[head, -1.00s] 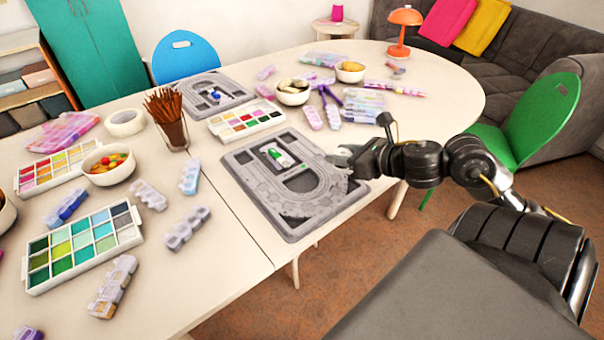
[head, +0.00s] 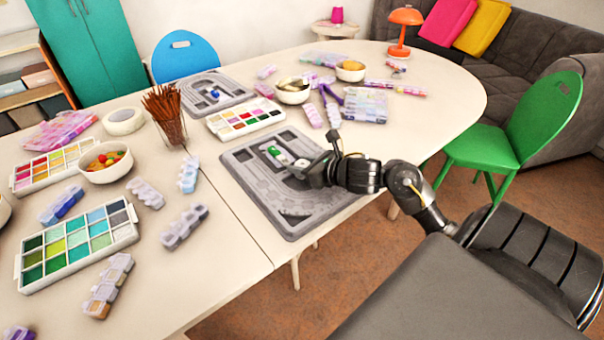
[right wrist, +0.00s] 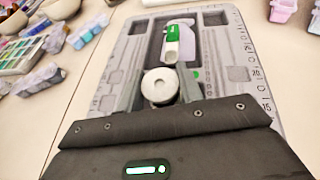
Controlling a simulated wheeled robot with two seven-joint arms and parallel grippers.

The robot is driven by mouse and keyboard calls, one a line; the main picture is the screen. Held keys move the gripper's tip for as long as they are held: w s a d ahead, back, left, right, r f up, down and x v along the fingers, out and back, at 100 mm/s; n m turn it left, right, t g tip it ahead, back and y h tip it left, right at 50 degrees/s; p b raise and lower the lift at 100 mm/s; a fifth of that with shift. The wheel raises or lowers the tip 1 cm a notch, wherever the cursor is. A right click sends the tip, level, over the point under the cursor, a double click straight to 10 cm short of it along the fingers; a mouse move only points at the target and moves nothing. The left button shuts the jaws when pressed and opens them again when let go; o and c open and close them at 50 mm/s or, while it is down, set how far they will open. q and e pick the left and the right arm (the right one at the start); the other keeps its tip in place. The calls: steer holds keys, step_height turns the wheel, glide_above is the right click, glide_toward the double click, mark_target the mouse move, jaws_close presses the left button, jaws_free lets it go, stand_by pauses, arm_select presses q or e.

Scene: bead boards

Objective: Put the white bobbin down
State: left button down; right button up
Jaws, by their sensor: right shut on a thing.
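The white bobbin (right wrist: 160,86) is round with a small hole in its middle and sits between the fingers of my right gripper (right wrist: 163,93). In the head view my right gripper (head: 303,170) is over the near grey bead board (head: 251,188), close to its inner recess. The bobbin shows there as a small white spot (head: 301,163). The frames do not show clearly whether it touches the board. A green and white tool (right wrist: 179,43) lies in the recess just beyond the bobbin. My left gripper is not in view.
A second grey bead board (head: 235,92) lies farther back, and a paint-like bead box (head: 246,118) stands between the boards. A cup of brown sticks (head: 170,130) and clear bead cases (head: 184,226) stand to the left. Bare table (head: 226,240) shows left of the near board.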

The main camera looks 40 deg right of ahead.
step_height(320, 180, down, 2)
steer(key=shift+f, duration=0.25)
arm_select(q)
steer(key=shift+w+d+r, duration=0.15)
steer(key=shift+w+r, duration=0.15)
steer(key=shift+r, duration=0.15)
arm_select(e)
steer(key=shift+f, duration=0.1)
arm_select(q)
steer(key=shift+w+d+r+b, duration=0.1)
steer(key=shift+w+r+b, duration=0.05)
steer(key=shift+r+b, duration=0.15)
arm_select(e)
steer(key=shift+f, duration=0.1)
steer(key=o, duration=1)
steer(key=shift+c, duration=0.2)
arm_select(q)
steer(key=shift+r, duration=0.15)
